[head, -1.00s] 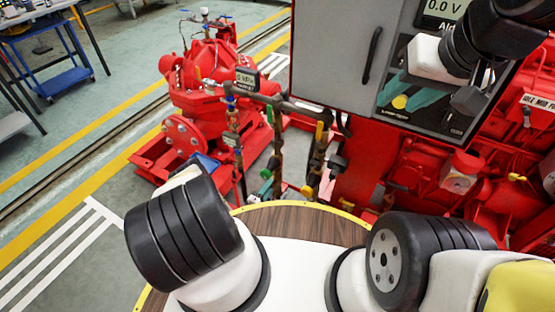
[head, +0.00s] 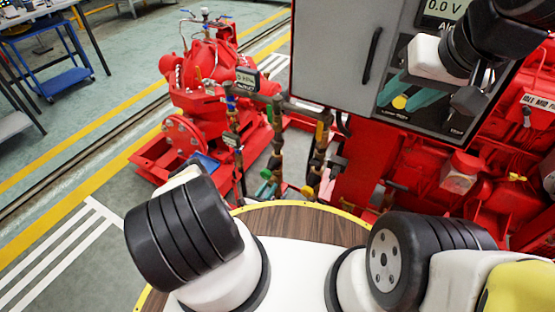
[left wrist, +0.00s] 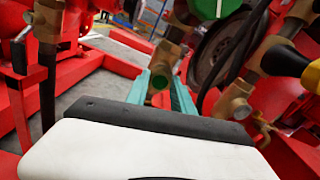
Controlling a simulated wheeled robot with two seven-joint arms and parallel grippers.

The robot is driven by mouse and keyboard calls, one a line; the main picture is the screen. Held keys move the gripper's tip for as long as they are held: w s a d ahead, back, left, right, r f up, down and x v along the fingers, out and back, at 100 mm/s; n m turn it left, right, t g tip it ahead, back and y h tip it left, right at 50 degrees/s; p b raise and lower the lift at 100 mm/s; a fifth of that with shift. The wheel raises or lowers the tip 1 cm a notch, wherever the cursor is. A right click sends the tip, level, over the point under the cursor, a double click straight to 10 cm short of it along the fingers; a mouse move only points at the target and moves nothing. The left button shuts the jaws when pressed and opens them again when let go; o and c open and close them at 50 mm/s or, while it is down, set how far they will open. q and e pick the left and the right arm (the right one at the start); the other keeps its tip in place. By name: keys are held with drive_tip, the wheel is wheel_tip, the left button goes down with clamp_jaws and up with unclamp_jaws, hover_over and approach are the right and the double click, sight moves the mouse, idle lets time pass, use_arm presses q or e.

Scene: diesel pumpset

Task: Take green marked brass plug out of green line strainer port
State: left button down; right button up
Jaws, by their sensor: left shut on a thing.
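In the left wrist view, the teal fingers of my left gripper (left wrist: 170,98) close around the green marked brass plug (left wrist: 160,82), whose green mark shows between them. The brass strainer (left wrist: 166,56) lies just beyond, in line with the plug. Whether the plug is still seated in the port is hidden. In the head view, my left gripper (head: 265,191) is small and partly hidden at the lower pipework. My right gripper (head: 412,98) is at the grey control panel, with its teal fingers apart.
The grey control panel (head: 335,50) and red engine (head: 425,165) stand at the right. The red pump (head: 205,75) is behind the pipes. A yellow-handled part (left wrist: 285,60) and a brass fitting (left wrist: 233,100) are close on the right of my left gripper.

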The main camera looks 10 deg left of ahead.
use_arm(q)
drive_tip(key=n, duration=0.3)
drive_tip(key=shift+w+r+n, duration=0.1)
drive_tip(key=shift+n, duration=0.2)
drive_tip(key=n, duration=0.3)
drive_tip(key=shift+n, duration=0.3)
drive_tip(key=n, duration=1.3)
drive_tip(key=shift+n, duration=0.3)
drive_tip(key=n, duration=0.3)
drive_tip(key=shift+n, duration=0.3)
drive_tip(key=n, duration=0.3)
